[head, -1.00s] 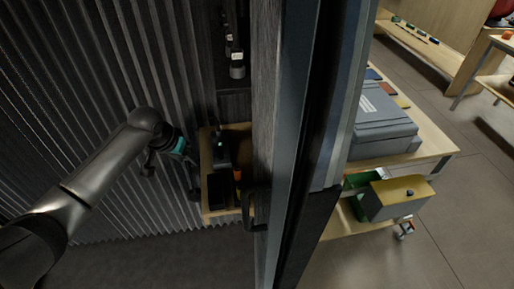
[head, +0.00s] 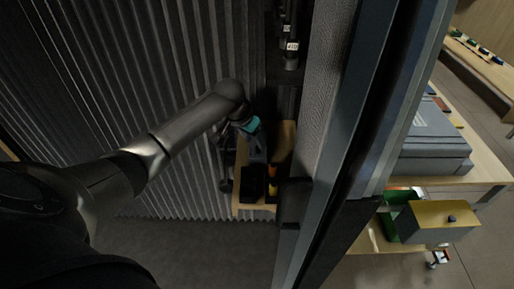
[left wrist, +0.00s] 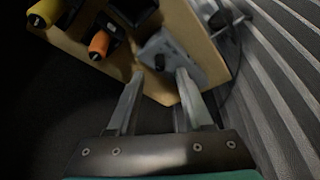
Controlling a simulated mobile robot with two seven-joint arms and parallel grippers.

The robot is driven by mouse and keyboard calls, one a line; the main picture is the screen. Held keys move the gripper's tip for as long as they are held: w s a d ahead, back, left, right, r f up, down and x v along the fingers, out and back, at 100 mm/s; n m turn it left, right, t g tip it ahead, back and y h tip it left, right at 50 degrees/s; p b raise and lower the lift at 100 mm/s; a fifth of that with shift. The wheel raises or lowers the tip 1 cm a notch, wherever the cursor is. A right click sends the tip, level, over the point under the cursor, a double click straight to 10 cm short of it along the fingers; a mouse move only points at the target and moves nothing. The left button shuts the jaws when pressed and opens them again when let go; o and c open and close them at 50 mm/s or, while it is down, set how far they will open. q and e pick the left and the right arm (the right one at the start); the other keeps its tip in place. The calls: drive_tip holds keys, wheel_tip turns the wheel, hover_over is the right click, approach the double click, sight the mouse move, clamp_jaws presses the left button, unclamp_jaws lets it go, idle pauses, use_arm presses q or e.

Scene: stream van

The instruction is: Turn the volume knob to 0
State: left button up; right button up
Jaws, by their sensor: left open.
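In the head view my left gripper (head: 258,156) is dark and blurs into the shelf's contents, and the knob cannot be made out. My right gripper is not in view.
Orange (left wrist: 99,43) and yellow (left wrist: 45,12) handled things and black items share the shelf. A corrugated wall (left wrist: 285,75) runs close beside it. In the head view a door frame (head: 345,150) stands right of the shelf, with a workbench and grey case (head: 432,145) beyond.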

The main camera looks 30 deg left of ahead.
sight(257, 147)
use_arm(q)
drive_tip(key=shift+b+x, duration=0.5)
drive_tip(key=shift+x, duration=1.65)
drive_tip(key=shift+c, duration=0.2)
clamp_jaws()
